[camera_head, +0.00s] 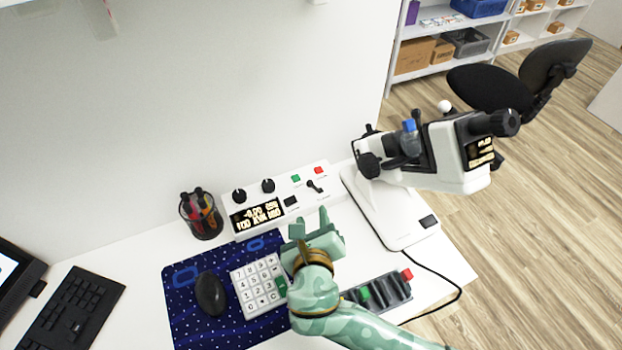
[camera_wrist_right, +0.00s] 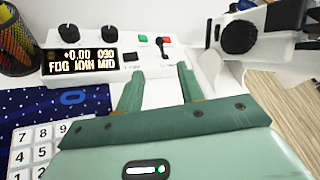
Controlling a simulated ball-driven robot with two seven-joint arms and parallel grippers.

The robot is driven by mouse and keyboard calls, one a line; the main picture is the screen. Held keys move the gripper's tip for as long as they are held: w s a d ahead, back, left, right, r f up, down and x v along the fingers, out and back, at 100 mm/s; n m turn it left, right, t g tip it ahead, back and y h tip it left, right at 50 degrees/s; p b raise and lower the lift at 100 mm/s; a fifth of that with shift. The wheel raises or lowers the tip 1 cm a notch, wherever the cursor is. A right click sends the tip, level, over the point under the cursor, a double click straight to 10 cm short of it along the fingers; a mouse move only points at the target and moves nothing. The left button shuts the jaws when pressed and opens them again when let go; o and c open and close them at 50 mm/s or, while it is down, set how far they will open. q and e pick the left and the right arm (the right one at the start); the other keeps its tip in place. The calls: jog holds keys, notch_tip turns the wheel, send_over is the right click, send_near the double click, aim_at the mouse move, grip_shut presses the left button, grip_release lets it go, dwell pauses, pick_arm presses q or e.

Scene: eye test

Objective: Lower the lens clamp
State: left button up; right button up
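The white lens instrument (camera_head: 455,150) stands at the right of the desk, with a black eyepiece, black knobs and a blue-capped part (camera_head: 409,126) in its middle gap. I cannot tell for sure which part is the lens clamp. A white control box (camera_head: 285,203) with a lit display, two black knobs and a black lever (camera_head: 314,186) stands against the wall; the lever also shows in the right wrist view (camera_wrist_right: 161,47). My right gripper (camera_head: 311,220) is in front of the box, its fingers (camera_wrist_right: 158,78) apart and empty, pointing toward it. My left gripper is not in view.
A pen cup (camera_head: 201,216) stands left of the box. A blue mat (camera_head: 183,289) holds a black mouse (camera_head: 210,293) and a white keypad (camera_head: 257,286).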

jog(key=b, duration=0.2)
send_near(311, 182)
notch_tip(311, 182, down, 2)
jog(key=b+x, duration=0.3)
jog(key=x, duration=0.6)
jog(key=shift+w, duration=0.6)
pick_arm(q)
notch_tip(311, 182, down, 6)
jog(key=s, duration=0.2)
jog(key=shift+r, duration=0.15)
pick_arm(e)
jog(key=shift+r, duration=0.1)
jog(key=shift+c, duration=0.4)
grip_shut()
